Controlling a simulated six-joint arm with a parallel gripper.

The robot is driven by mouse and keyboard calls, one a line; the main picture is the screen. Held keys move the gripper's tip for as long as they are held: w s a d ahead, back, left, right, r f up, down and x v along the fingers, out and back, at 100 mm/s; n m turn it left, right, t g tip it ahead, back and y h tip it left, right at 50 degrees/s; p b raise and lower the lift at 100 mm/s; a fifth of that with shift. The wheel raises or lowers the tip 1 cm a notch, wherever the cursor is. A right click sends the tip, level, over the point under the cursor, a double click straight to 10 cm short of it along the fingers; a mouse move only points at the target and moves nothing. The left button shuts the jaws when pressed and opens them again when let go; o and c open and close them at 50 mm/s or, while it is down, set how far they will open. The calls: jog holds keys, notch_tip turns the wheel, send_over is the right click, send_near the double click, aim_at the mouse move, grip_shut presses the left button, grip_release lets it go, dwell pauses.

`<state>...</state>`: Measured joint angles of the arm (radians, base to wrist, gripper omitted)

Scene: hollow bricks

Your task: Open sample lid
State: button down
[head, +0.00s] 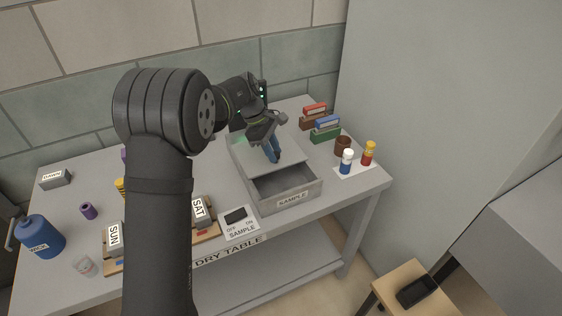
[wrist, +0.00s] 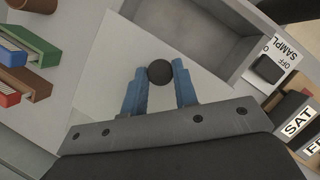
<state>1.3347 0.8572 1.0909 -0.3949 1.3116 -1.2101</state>
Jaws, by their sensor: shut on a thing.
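The grey sample box (head: 292,198) stands on the table with a "SAMPLE" label on its front. Its flat grey lid (head: 243,148) covers the back part, and the front part of the box is open and looks empty. My gripper (head: 275,158) is over the lid, with its blue fingers pointing down. In the wrist view my gripper (wrist: 160,76) has its fingers on either side of a round dark knob (wrist: 159,71) on the lid (wrist: 110,55), shut on it. The knob is hidden in the head view. The open part of the box (wrist: 200,30) also shows in the wrist view.
A switch panel (head: 239,222) lies in front of the box. SUN and SAT blocks and a blue jug (head: 40,237) are at left.

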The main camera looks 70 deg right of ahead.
jog(key=w+d, duration=0.3)
jog(key=d, duration=0.1)
jog(key=shift+w, duration=0.4)
jog(key=c, duration=1.1)
grip_release()
jog(key=shift+c, duration=0.2)
jog(key=shift+r, duration=0.1)
jog(key=v, duration=1.7)
jog(key=shift+w, duration=0.15)
jog(key=x, duration=1.7)
